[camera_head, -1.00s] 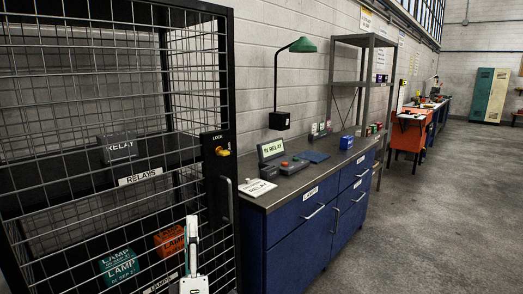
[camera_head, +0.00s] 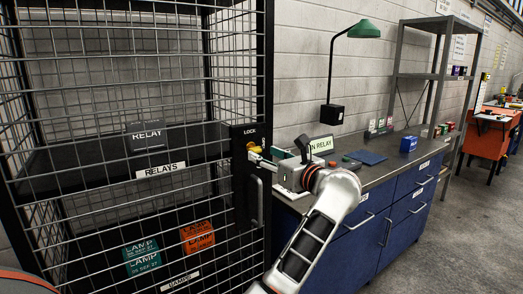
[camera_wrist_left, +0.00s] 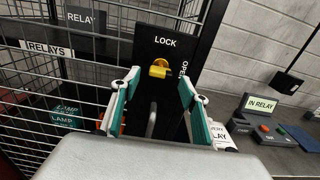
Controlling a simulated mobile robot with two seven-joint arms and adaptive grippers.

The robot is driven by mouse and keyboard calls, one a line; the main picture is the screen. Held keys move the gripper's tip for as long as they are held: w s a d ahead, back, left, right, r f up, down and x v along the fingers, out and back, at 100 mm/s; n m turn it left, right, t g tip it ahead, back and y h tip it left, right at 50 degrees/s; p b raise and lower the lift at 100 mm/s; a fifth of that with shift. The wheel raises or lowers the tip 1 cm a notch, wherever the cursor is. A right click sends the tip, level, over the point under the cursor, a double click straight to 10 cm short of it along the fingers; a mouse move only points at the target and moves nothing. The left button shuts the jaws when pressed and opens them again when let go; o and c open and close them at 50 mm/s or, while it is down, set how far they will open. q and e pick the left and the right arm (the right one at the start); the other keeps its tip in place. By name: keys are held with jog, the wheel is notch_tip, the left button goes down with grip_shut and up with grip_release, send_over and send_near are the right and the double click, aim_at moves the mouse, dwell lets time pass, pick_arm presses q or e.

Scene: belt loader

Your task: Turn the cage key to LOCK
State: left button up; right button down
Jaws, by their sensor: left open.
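The yellow cage key (camera_head: 254,147) sits in the black lock plate (camera_head: 238,133) on the cage door's edge, under the word LOCK. In the left wrist view the key (camera_wrist_left: 158,69) shows between and beyond my fingertips, with OPEN lettered to the right of the plate. Its bow looks roughly sideways there; its exact turn is hard to tell. My left gripper (camera_wrist_left: 158,88) is open, its green-backed fingers on either side of the key. In the head view the gripper (camera_head: 262,158) is close to the key; I cannot tell if it touches. My right gripper is not in view.
The mesh cage (camera_head: 128,75) holds a grey RELAY box (camera_head: 147,136), a green LAMP box (camera_head: 142,257) and an orange one (camera_head: 197,237). A door handle (camera_head: 257,200) is below the lock. A blue workbench (camera_head: 408,208) stands at right.

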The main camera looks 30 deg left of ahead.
aim_at(260, 152)
pick_arm(q)
jog(key=x, duration=0.5)
jog(key=c, duration=1.1)
